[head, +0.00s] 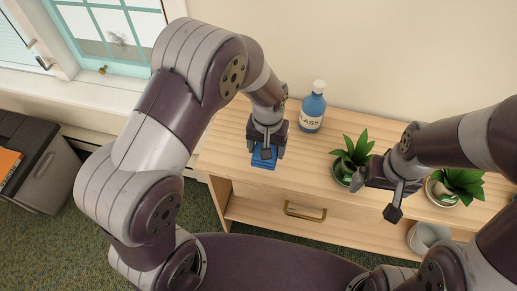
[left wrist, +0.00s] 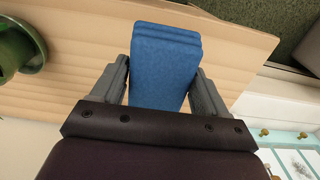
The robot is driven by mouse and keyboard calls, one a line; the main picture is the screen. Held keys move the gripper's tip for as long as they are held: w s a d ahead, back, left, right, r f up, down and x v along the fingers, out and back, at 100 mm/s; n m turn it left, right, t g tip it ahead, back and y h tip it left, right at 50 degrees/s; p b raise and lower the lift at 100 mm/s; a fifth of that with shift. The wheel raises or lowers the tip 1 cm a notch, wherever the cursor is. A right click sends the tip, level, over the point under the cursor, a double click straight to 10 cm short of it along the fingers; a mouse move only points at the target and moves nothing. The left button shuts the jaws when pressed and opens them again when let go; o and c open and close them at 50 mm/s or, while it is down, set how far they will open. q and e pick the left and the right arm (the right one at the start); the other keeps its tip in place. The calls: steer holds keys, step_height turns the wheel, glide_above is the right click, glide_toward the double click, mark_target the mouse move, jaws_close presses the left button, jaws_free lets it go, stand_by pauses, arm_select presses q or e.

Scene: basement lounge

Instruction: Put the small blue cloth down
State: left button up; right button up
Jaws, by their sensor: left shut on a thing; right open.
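The small blue cloth (head: 263,162) is folded and held in my left gripper (head: 266,150), over the left part of the wooden cabinet top (head: 310,165). In the left wrist view the cloth (left wrist: 164,62) fills the space between the two grey fingers of my left gripper (left wrist: 163,85), which are shut on it. I cannot tell whether the cloth touches the wood. My right gripper (head: 374,192) is open and empty, near the front edge of the cabinet between the two plants.
Potted plants (head: 351,158) (head: 458,184) stand to the right. A light grey pot (head: 428,237) sits lower right. A drawer handle (head: 305,211) is on the cabinet front. The wood around the cloth is bare.

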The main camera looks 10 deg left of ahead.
arm_select(q)
steer(key=w+a+f, duration=0.1)
steer(key=a, duration=0.1)
steer(key=w+a+f, duration=0.2)
steer(key=shift+a+f, duration=0.1)
steer(key=shift+a, duration=0.05)
step_height(320, 180, down, 4)
steer(key=shift+a+r+p, duration=0.1)
steer(key=shift+a+p, duration=0.05)
steer(key=shift+p, duration=0.3)
steer(key=shift+w+f, duration=0.15)
steer(key=shift+f, duration=0.1)
steer(key=shift+f, duration=0.2)
steer(key=o, duration=1.1)
steer(key=shift+o, duration=0.2)
steer(key=shift+r, duration=0.15)
